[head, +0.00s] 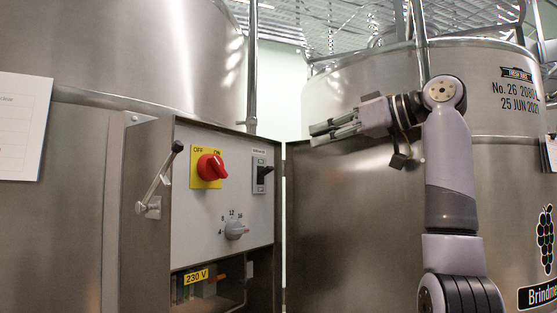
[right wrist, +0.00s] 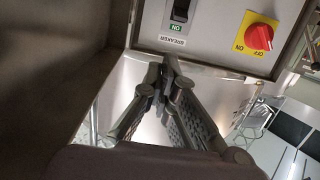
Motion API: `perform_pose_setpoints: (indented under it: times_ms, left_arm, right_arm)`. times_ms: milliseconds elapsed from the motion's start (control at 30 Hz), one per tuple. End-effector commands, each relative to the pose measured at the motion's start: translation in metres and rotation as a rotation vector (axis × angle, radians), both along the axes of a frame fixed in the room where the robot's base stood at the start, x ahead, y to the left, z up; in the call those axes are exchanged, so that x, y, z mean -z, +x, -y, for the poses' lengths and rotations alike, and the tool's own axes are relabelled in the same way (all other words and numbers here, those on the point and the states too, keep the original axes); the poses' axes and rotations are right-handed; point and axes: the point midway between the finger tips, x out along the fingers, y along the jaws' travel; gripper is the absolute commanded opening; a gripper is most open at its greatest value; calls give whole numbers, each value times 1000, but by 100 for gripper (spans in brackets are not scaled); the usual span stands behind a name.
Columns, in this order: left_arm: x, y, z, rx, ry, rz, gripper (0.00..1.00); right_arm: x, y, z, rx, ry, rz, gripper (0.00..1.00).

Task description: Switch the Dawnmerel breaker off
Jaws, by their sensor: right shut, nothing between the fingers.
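The breaker (head: 261,173) is a dark toggle on a pale plate, on the right side of the grey panel inside an open steel cabinet. In the right wrist view the black breaker (right wrist: 180,11) shows at the top, beside a green ON mark and a BREAKER label. I cannot tell its lever position for certain. No Dawnmerel name is legible. My right gripper (head: 312,136) is shut and empty, right of the cabinet and pointing left, apart from the breaker. Its fingertips (right wrist: 169,62) meet just below the panel edge in the wrist view. My left gripper is not in view.
A red rotary switch (head: 210,167) on a yellow OFF/ON plate sits left of the breaker, with a grey dial (head: 234,229) below. A crank handle (head: 158,182) juts out at left. The open cabinet door (head: 340,230) extends right. A 230 V label (head: 195,276) marks the lower opening.

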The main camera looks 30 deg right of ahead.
Motion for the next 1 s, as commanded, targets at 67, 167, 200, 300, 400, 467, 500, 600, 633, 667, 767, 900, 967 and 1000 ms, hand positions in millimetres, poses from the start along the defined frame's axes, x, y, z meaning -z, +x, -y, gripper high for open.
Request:
perform_pose_setpoints:
  times_ms: [67, 167, 200, 300, 400, 467, 500, 600, 633, 667, 767, 900, 967, 1000]
  left_arm:
    - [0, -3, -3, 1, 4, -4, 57]
    - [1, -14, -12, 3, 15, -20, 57]
    - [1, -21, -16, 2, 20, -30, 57]
    - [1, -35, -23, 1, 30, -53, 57]
    - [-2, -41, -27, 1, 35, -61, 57]
    - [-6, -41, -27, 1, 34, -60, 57]
    - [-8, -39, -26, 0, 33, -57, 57]
    - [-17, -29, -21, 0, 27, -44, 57]
    - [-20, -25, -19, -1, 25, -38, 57]
    - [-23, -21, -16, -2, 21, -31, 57]
    - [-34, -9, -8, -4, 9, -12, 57]
    - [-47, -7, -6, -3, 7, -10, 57]
    - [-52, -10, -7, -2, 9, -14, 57]
    - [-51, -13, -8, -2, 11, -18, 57]
  right_arm:
    - [-1, 0, -1, -1, 0, 1, 0]
    - [-1, 0, -1, -1, 0, 1, 0]
    - [-1, 0, -1, -1, 0, 1, 0]
    - [0, 2, -1, -1, -1, 0, 0]
    - [1, 9, -4, -1, -2, -2, 0]
    - [1, 17, -8, -1, -2, -3, 0]
    - [3, 23, -10, -2, -2, -5, 0]
    - [4, 42, -18, -2, -3, -4, 0]
    - [6, 48, -21, -2, -3, -5, 0]
    - [6, 54, -23, -2, -3, -5, 0]
    - [9, 74, -31, -2, -2, -5, 0]
    - [13, 101, -43, -2, -2, -3, 0]
    - [15, 110, -47, -2, -2, -3, 0]
    - [21, 111, -45, 1, -2, -1, 0]
